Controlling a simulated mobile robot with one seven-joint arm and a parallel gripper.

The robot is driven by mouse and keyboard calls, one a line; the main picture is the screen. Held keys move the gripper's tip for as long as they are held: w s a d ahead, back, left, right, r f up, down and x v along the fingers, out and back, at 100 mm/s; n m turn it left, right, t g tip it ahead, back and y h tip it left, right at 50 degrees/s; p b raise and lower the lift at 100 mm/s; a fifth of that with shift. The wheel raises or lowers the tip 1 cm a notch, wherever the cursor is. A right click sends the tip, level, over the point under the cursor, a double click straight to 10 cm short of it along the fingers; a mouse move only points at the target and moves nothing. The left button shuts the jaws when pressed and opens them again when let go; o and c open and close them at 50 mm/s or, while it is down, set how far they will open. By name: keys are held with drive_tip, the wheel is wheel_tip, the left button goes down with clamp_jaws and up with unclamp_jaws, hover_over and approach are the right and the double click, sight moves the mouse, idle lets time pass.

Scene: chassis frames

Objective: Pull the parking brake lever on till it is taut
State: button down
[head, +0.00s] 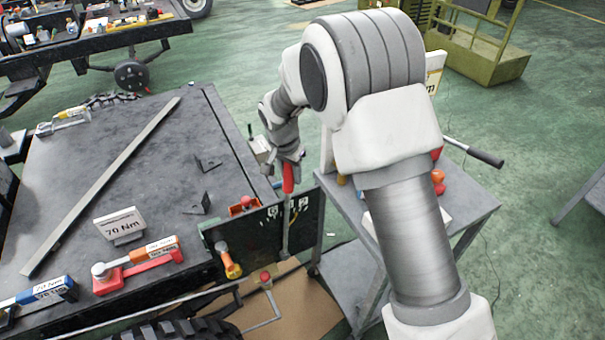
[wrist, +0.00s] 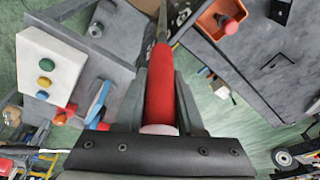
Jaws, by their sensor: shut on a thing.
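The parking brake lever has a red grip (head: 288,179) and a grey metal shaft that runs down in front of a dark panel (head: 258,240). It stands close to upright in the head view. My gripper (head: 288,160) is above the panel and shut on the red grip. In the wrist view the red grip (wrist: 160,90) lies between the two dark fingers, and its shaft runs away to the top of the picture. The lever's lower end is hard to make out. I cannot tell from these views how taut the brake is.
A dark chassis bench (head: 75,165) with a long bar, brackets and a "70 Nm" sign fills the left. A grey cart (head: 470,205) stands close on the right. An orange tray with a red knob (head: 243,205) and a yellow-orange handle (head: 228,262) are near the lever.

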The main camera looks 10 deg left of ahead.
drive_tip(key=shift+t+h, duration=0.4)
drive_tip(key=shift+h, duration=0.3)
drive_tip(key=shift+s+a+f+b, duration=0.1)
drive_tip(key=shift+s+a+b, duration=0.25)
drive_tip(key=shift+s+a, duration=0.35)
drive_tip(key=shift+s+a+r+b, duration=0.1)
drive_tip(key=shift+s+a+b, duration=0.3)
drive_tip(key=shift+a, duration=0.5)
drive_tip(key=shift+s+a+f+b, duration=0.1)
drive_tip(key=shift+s+a+b, duration=0.2)
drive_tip(key=shift+s+a, duration=0.4)
drive_tip(key=shift+w, duration=0.15)
drive_tip(key=c, duration=0.5)
unclamp_jaws()
drive_tip(key=shift+a+r, duration=0.1)
drive_tip(key=shift+r, duration=0.15)
drive_tip(key=v, duration=1.7)
